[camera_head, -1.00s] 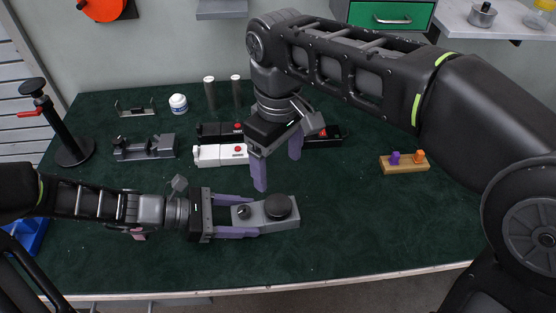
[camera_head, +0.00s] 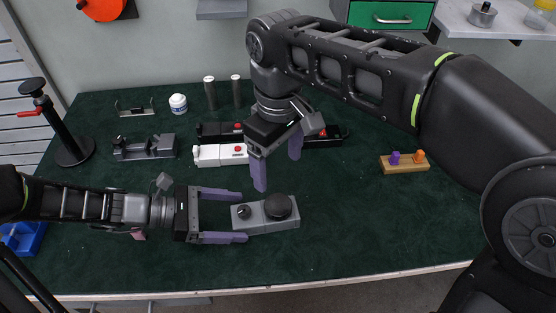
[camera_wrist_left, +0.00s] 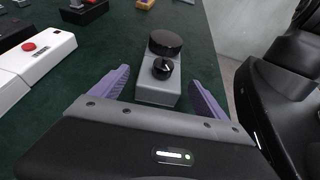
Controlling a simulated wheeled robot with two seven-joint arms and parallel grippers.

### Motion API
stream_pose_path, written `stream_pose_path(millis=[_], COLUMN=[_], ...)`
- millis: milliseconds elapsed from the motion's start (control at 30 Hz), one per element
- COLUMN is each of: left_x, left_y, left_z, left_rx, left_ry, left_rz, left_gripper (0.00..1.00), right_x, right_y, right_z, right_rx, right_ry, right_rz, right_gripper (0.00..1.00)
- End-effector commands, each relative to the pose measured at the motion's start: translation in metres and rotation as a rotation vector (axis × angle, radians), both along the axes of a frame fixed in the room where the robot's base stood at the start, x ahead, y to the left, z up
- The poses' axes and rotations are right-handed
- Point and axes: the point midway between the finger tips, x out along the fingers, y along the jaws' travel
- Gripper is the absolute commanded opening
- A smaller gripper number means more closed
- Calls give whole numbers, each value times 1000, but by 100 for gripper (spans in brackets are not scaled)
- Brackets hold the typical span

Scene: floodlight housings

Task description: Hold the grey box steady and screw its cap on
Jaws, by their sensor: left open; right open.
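The grey box (camera_head: 286,225) lies on the green table top. Its black cap (camera_head: 278,206) sits on the right end, and a smaller dark knob (camera_head: 243,212) is on the left end. My left gripper (camera_head: 243,215) is open, with its purple fingertips at either side of the box's left end. In the left wrist view the grey box (camera_wrist_left: 152,92) lies ahead, between and beyond the open fingers, apart from them. My right gripper (camera_head: 277,168) is open and empty above the table, behind the box. Whether the cap is seated fully cannot be told.
White (camera_head: 219,155) and black (camera_head: 325,138) boxes with red buttons lie behind the grey box. A grey vise-like fixture (camera_head: 144,148) and a white jar (camera_head: 178,103) stand back left. A wooden block with pegs (camera_head: 405,163) is at right. The front right table is clear.

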Motion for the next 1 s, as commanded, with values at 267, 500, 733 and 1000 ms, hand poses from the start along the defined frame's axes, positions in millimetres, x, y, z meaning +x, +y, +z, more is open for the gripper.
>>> stream_pose_path(millis=[267, 500, 733, 1000], left_x=[-3, -5, -5, -5], left_y=[39, 46, 46, 46], left_z=[16, 19, 19, 19], left_rx=[0, 0, 0, 0], left_ry=[-1, 1, 1, 1], left_rz=[3, 0, 0, 0], left_gripper=[85, 85, 85, 85], right_x=[0, 0, 0, 0], right_y=[0, 0, 0, 0], right_z=[-2, -2, -2, -2], right_rx=[0, 0, 0, 0], right_ry=[0, 0, 0, 0], right_rz=[0, 0, 0, 0], right_gripper=[79, 79, 79, 79])
